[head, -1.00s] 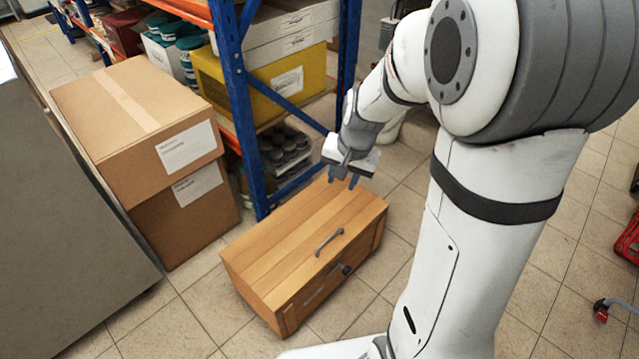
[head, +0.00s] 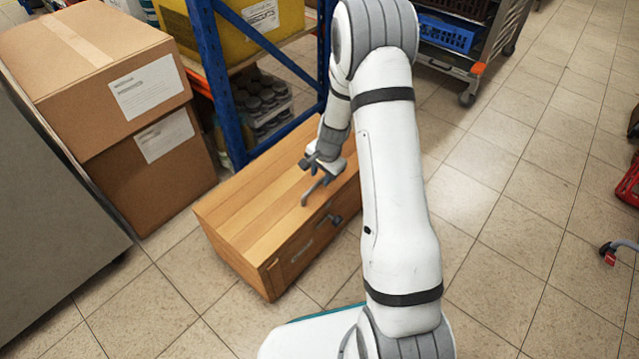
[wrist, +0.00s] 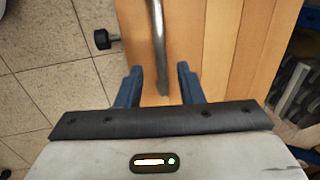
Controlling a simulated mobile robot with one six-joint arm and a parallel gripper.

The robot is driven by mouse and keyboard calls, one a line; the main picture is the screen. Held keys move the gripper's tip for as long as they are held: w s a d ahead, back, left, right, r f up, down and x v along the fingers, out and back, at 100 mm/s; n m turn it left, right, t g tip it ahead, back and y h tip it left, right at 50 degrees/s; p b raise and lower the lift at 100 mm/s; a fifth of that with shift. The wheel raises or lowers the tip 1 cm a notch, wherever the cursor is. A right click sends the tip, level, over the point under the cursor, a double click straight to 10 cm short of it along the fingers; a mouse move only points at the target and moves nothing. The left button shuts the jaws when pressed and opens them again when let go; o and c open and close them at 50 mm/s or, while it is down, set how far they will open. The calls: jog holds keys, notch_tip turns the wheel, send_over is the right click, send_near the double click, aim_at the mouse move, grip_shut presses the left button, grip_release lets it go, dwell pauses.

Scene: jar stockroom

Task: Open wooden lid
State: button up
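A wooden box (head: 270,277) stands on the tiled floor, its plank lid (head: 250,195) lying flat and closed. A curved grey metal handle (head: 316,189) is on the lid and also shows in the wrist view (wrist: 158,40). A dark knob or latch (head: 331,219) is on the front face, and a black knob shows in the wrist view (wrist: 103,39). My gripper (head: 313,165) is over the lid at the handle. In the wrist view its blue fingers (wrist: 159,72) are apart, one on each side of the handle's near end. I cannot tell whether they touch it.
Two stacked cardboard boxes (head: 110,90) stand left of the wooden box. A blue shelf post (head: 215,85) rises close behind it. A grey cabinet side (head: 50,230) is at far left.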

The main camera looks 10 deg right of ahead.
jog(key=shift+w+a+f+b, duration=0.1)
jog(key=shift+f+b, duration=0.1)
jog(key=shift+f, duration=0.45)
jog(key=shift+w+a+f+b, duration=0.1)
jog(key=shift+f+b, duration=0.1)
jog(key=shift+f, duration=0.45)
jog(key=shift+c, duration=0.5)
grip_shut()
